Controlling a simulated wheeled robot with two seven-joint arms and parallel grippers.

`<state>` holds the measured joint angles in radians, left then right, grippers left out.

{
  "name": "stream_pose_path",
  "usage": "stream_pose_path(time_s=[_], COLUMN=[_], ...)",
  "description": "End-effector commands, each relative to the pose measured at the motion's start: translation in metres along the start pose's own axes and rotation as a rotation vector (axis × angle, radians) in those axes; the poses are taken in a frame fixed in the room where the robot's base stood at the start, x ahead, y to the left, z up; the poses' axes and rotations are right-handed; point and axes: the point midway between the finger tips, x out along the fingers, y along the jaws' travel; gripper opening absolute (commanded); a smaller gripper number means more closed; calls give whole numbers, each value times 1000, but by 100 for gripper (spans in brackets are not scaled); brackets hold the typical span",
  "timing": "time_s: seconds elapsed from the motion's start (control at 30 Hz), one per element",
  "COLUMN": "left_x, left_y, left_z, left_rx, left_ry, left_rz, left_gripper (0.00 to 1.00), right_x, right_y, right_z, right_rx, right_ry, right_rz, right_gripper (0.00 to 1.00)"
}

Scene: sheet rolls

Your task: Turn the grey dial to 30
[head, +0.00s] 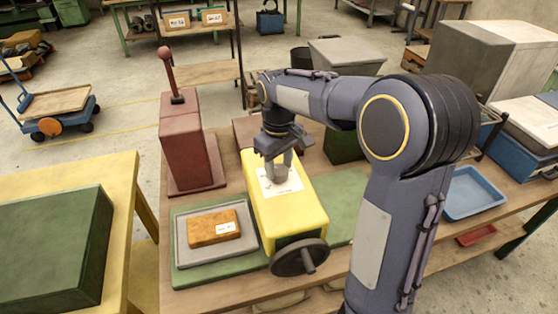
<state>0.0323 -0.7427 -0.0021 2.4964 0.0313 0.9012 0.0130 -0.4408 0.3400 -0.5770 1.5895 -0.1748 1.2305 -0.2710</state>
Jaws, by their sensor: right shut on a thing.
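The grey dial (279,173) stands on top of a yellow machine (296,213), over a white scale plate (281,187). My right gripper (282,158) points down from above and is shut on the dial, partly covering it. The numbers on the scale and the dial's pointer are too small or hidden to read. My left gripper is not in view.
A dark handwheel (300,257) sits on the machine's near end. Left of it are a grey tray (184,250) with an orange block (208,230) and a red lever press (183,140). A blue tray (475,195) lies to the right.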

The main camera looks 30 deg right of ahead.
Motion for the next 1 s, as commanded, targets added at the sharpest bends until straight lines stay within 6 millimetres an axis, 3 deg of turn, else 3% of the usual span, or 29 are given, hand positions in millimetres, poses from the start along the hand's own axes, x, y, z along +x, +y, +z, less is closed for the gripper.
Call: stream_pose_path(time_s=[0.6,1.0], left_x=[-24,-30], left_y=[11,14], left_z=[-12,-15], left_rx=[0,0], left_ry=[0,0], left_rz=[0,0], left_gripper=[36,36], right_x=[-2,-1], right_y=[1,0], right_z=[0,0], right_rx=[555,749], right_ry=[0,0], right_rz=[1,1], right_gripper=[20,20])
